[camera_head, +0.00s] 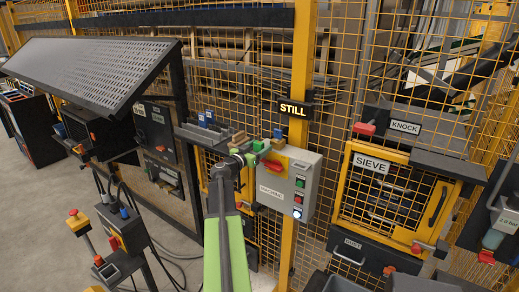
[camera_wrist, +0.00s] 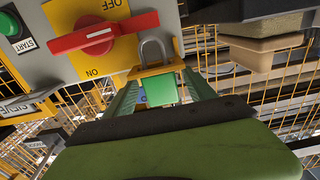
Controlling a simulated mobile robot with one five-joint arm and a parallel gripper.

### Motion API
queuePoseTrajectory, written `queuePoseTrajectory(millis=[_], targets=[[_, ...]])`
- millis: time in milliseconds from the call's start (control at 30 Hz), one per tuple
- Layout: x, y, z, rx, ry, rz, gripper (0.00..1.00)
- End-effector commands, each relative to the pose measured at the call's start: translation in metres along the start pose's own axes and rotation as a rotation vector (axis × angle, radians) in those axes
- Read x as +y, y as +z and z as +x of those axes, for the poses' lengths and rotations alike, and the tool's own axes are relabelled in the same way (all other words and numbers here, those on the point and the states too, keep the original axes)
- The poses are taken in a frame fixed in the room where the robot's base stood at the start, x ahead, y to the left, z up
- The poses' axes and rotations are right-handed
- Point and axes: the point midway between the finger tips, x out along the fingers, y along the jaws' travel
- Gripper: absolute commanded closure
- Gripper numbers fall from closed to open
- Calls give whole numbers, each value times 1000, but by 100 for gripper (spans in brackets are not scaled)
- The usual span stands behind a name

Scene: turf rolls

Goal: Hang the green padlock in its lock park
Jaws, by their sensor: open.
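The green padlock (camera_wrist: 159,91) shows in the wrist view with its grey shackle (camera_wrist: 153,49) pointing up in the picture. It sits between the fingers of my gripper (camera_wrist: 161,84), which are open, with one finger on each side. A yellow-orange bracket (camera_wrist: 146,71) is at the shackle's base; I cannot tell whether the shackle passes through it or whether this is the lock park. In the head view my gripper (camera_head: 243,160) is just left of the grey machine box (camera_head: 284,187). Small green shapes there are too small to tell apart.
The red switch handle (camera_wrist: 103,33) on its yellow OFF/ON plate is close beside the padlock. A small shelf with blue pieces (camera_head: 205,120) and tan blocks (camera_head: 238,138) stands behind my gripper. Yellow mesh fencing and a STILL post (camera_head: 293,108) bound the space.

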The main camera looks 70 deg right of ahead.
Motion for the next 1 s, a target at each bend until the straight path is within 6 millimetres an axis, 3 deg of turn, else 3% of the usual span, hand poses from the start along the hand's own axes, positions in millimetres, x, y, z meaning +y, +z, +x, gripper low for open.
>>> queuePoseTrajectory(millis=[100,567,867,1000], targets=[[0,0,-1,0,0,0,39],[0,0,-1,0,-1,0,99],[0,-2,-2,0,-1,0,100],[-1,-12,-2,0,-1,0,100]])
